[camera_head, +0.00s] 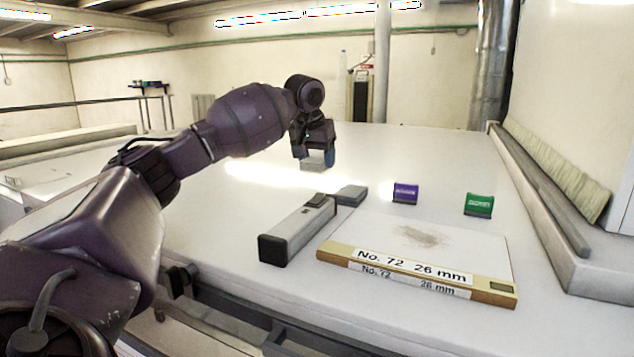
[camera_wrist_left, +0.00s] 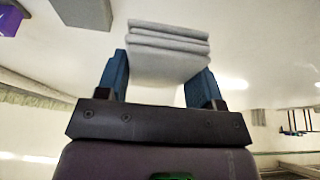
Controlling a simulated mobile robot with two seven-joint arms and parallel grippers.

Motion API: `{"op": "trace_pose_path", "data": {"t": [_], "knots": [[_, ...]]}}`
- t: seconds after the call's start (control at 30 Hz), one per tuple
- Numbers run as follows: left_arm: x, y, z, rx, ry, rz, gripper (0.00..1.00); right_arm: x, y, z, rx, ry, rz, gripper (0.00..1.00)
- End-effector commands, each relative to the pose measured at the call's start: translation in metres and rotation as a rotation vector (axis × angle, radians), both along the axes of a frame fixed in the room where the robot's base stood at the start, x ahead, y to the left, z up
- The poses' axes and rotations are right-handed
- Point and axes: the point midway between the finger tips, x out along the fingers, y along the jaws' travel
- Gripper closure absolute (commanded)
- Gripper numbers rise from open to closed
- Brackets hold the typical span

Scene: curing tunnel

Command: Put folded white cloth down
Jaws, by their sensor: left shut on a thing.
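The folded white cloth (camera_wrist_left: 168,48) shows in the left wrist view as a small stack of pale layers between two blue fingertips. My left gripper (camera_wrist_left: 160,85) is shut on it. In the head view the left gripper (camera_head: 316,156) points down over the far part of the white table (camera_head: 265,205), and the cloth (camera_head: 312,163) shows small and greyish between its fingers. I cannot tell whether the cloth's underside touches the table. My right gripper is not in view.
A long grey device (camera_head: 290,236) and a grey block (camera_head: 351,194) lie nearer. A board labelled "No. 72 26 mm" (camera_head: 470,255) lies at front right. A purple box (camera_head: 405,193) and a green box (camera_head: 478,205) stand behind it. The table's far part is clear.

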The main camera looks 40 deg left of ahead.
Motion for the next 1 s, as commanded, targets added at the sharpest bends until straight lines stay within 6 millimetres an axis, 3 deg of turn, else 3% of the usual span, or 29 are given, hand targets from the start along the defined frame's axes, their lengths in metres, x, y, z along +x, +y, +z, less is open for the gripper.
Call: {"op": "trace_pose_path", "data": {"t": [0.37,0.6,1.0], "knots": [[0.0,0.0,-0.03,0.001,0.001,-0.001,0.58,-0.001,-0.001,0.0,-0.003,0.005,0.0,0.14],[0.0,0.0,-0.06,0.001,0.001,0.0,0.58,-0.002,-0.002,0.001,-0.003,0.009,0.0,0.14],[0.0,0.0,-0.065,-0.001,-0.001,0.0,0.58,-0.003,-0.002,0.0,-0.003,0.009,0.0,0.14]]}}
